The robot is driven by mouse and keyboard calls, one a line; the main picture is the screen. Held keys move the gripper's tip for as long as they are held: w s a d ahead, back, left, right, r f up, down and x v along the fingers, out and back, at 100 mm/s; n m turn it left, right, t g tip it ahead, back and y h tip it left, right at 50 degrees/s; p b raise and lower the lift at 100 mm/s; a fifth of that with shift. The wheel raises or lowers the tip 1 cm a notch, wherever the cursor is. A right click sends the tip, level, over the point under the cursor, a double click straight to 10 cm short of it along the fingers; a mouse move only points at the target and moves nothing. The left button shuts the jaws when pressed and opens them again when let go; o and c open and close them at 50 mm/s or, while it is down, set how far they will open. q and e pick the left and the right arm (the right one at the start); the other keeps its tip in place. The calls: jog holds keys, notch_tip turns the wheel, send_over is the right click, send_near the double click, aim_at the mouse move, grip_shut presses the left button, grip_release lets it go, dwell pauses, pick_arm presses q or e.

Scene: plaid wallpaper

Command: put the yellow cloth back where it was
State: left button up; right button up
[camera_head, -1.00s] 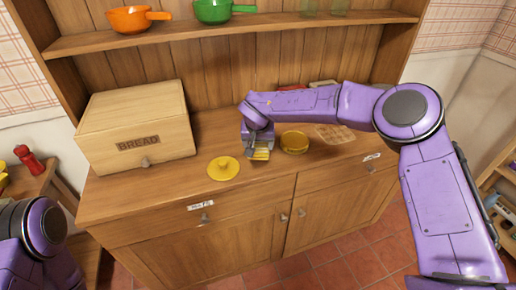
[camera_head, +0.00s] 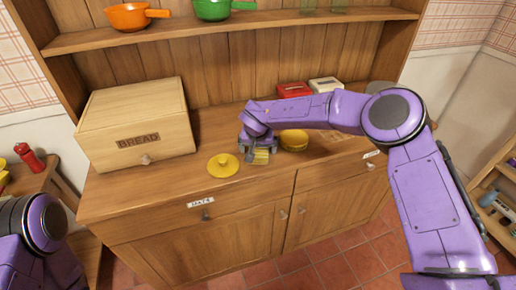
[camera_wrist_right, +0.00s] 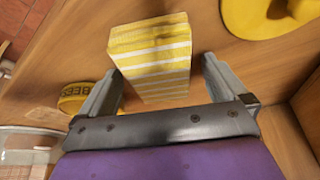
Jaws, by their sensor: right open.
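The yellow cloth (camera_head: 263,157) is a folded block with white stripes. It is on the wooden counter between the yellow lid and the yellow tin. My right gripper (camera_head: 259,153) is over it, pointing down. In the right wrist view the cloth (camera_wrist_right: 152,62) stands between the two spread fingers of the right gripper (camera_wrist_right: 164,68), with a visible gap on each side. The gripper is open. Whether the cloth's underside touches the counter is hard to tell. My left gripper is out of view; only part of the left arm shows at lower left.
A round yellow lid (camera_head: 223,165) lies left of the cloth, and a round yellow tin (camera_head: 294,140) stands right of it. A wooden bread box (camera_head: 137,128) fills the counter's left. Red (camera_head: 292,90) and white (camera_head: 326,85) boxes stand behind my right forearm. The counter's front strip is clear.

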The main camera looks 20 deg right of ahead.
jog(key=b+v, duration=0.1)
jog(key=v, duration=1.1)
